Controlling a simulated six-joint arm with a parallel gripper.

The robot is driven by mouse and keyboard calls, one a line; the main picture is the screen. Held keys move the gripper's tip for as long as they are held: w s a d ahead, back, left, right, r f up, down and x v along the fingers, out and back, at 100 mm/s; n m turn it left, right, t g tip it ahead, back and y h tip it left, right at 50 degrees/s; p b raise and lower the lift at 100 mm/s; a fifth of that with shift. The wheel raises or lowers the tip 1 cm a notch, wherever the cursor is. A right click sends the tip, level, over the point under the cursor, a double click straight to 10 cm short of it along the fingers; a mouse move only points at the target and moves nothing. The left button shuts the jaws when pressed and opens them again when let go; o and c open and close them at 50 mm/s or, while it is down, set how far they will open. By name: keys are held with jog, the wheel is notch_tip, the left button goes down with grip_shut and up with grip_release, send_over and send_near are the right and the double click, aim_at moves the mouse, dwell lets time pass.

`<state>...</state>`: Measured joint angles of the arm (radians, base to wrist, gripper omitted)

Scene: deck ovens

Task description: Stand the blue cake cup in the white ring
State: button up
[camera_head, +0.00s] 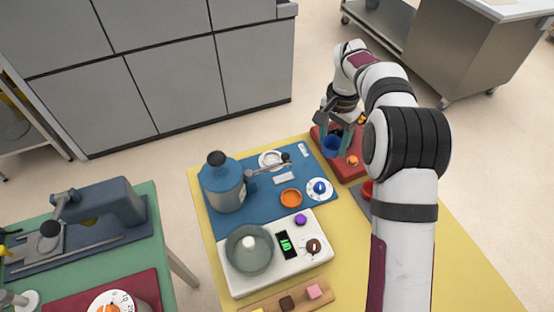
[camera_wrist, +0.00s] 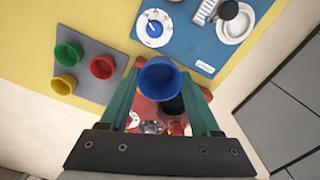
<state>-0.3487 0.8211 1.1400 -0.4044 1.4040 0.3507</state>
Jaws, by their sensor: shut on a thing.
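The blue cake cup (camera_head: 330,146) is held between the fingers of my gripper (camera_head: 339,135), over the red mat (camera_head: 351,176) at the far right of the table. In the wrist view the blue cup (camera_wrist: 158,78) sits between the green fingers, its open mouth facing the camera. A round white piece that looks like the white ring (camera_head: 265,161) lies on the blue mat, left of my gripper; it also shows in the wrist view (camera_wrist: 240,32). A dark knob on a lever hides part of it.
Red and green cups (camera_wrist: 102,67) stand on a grey mat. Small items lie on the red mat.

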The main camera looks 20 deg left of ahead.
jog(key=a, duration=0.4)
jog(key=shift+w+a, duration=0.2)
jog(key=a+f, duration=0.2)
jog(key=a, duration=0.1)
jog(key=a+f, duration=0.2)
jog(key=a, duration=0.2)
jog(key=a+f, duration=0.2)
jog(key=a, duration=0.2)
jog(key=shift+s+a+f, duration=0.2)
jog(key=shift+s+f, duration=0.15)
jog(key=shift+f, duration=0.05)
jog(key=shift+a+f, duration=0.15)
jog(key=shift+f, duration=1.9)
jog(key=o, duration=1.5)
jog(key=shift+f, duration=0.15)
jog(key=shift+c, duration=0.2)
